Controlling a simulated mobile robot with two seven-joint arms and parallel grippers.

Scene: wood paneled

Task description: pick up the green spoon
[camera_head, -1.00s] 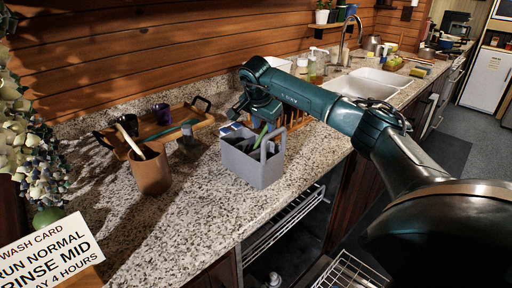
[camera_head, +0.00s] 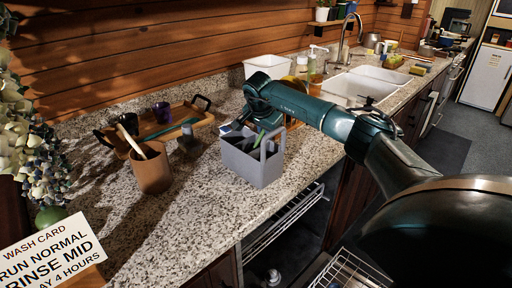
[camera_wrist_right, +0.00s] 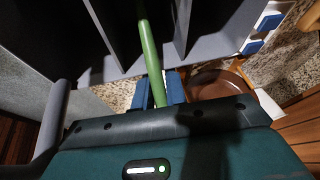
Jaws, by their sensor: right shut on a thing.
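The green spoon (camera_wrist_right: 148,45) stands in a grey divided caddy (camera_head: 238,163) on the counter. In the head view only a small green part of the spoon (camera_head: 260,139) shows under my right gripper (camera_head: 264,127). In the right wrist view, the two blue fingers of my right gripper (camera_wrist_right: 160,90) are shut on the green handle, one on each side. The rest of the spoon runs down between the grey caddy dividers (camera_wrist_right: 110,35); its lower end is hidden. My left gripper is not in view.
A brown crock (camera_head: 151,170) with a wooden utensil stands left of the caddy. Behind it is a wooden tray (camera_head: 150,130) with dark cups. A white bin (camera_head: 268,66) and a sink (camera_head: 350,86) lie further back.

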